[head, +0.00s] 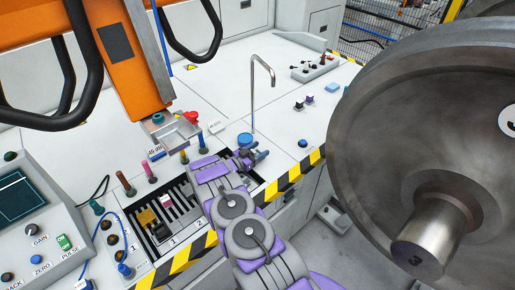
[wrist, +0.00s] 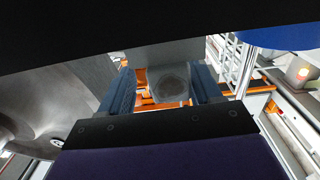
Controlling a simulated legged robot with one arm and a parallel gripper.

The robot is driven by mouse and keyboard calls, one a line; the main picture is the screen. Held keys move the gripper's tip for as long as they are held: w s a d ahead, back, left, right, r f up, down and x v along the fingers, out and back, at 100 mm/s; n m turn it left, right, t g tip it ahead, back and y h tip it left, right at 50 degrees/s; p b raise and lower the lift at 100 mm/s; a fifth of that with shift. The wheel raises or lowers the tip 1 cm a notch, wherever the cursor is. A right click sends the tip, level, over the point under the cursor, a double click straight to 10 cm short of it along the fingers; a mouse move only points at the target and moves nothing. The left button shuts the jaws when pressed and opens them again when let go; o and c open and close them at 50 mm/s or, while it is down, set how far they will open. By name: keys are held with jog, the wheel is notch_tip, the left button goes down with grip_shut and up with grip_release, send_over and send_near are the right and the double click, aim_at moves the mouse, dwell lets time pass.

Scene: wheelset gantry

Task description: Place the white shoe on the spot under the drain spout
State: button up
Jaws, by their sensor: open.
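My gripper (head: 252,154) has blue fingers and is low over the bench, just right of the slotted rack. In the wrist view my gripper (wrist: 163,92) is open, with its two blue fingers apart. A grey block-like surface with a dark round patch shows beyond and between the fingers; I cannot tell what it is, or whether it touches them. The drain spout (head: 262,72) is a thin hooked pipe rising from the bench behind my gripper. A small white block (head: 165,201) with some red stands at the rack; it may be the white shoe. The spot under the spout is not clearly visible.
The slotted rack (head: 181,206) has a yellow block (head: 147,217) and several coloured-handled tools behind it. A blue round cap (head: 245,139) is beside my gripper. A large steel wheel (head: 400,130) fills the right. The orange gantry (head: 130,60) hangs at upper left.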

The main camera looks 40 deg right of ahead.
jog(key=a+p, duration=0.1)
jog(key=a, duration=1)
jog(key=shift+p, duration=0.3)
jog(key=shift+a, duration=0.1)
